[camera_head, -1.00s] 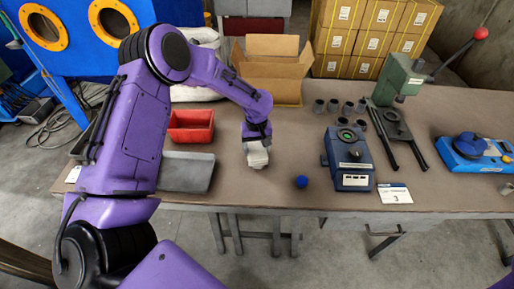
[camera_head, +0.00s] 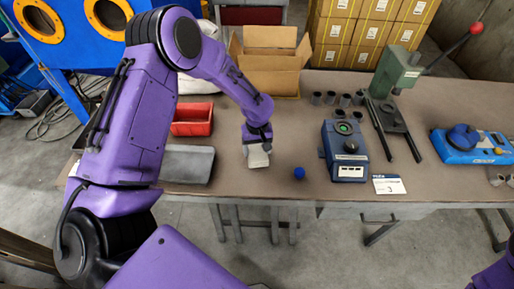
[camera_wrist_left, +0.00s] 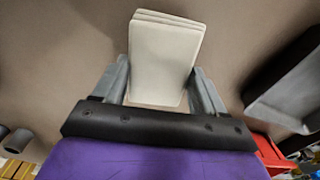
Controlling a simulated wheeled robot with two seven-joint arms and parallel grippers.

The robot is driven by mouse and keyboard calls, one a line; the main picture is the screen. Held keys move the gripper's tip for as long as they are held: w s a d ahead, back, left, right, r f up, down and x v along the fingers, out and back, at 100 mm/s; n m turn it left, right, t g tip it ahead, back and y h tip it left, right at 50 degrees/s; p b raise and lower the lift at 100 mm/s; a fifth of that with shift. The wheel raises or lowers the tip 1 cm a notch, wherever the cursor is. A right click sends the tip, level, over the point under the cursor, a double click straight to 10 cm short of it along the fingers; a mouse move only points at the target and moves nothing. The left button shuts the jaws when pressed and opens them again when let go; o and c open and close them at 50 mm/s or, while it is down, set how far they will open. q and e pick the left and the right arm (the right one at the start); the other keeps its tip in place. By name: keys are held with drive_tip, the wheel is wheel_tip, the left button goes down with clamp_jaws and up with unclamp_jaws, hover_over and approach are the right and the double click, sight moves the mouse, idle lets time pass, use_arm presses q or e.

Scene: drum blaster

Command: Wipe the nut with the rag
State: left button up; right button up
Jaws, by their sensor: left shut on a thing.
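My left gripper (camera_head: 257,148) is shut on a pale, folded rag (camera_head: 257,157), low over the brown workbench (camera_head: 270,187) near its front edge. In the left wrist view the rag (camera_wrist_left: 162,58) stands out as a stack of layers between the two grey fingers. No single nut can be picked out for sure; several small dark grey hollow cylinders (camera_head: 316,98) stand at the back of the bench, right of the cardboard box. Two such cylinders (camera_wrist_left: 17,140) show at the lower left of the left wrist view. My right gripper is not in view.
A blue ball (camera_head: 299,173) lies right of the rag. A blue device (camera_head: 347,160), a green press (camera_head: 396,70) and a blue tool (camera_head: 465,147) stand further right. A red bin (camera_head: 191,120), grey tray (camera_head: 187,164) and open cardboard box (camera_head: 270,70) are left and behind.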

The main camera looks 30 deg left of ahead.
use_arm(q)
drive_tip(key=shift+w+a, duration=1.4)
drive_tip(key=shift+w, duration=0.1)
drive_tip(key=shift+s+d+r+p, duration=0.1)
drive_tip(key=shift+s+d+p, duration=0.15)
drive_tip(key=shift+p, duration=0.15)
drive_tip(key=shift+s+d+p, duration=0.5)
drive_tip(key=shift+s, duration=0.1)
drive_tip(key=shift+s+d+p, duration=0.4)
drive_tip(key=shift+s+d, duration=0.35)
drive_tip(key=shift+s, duration=0.05)
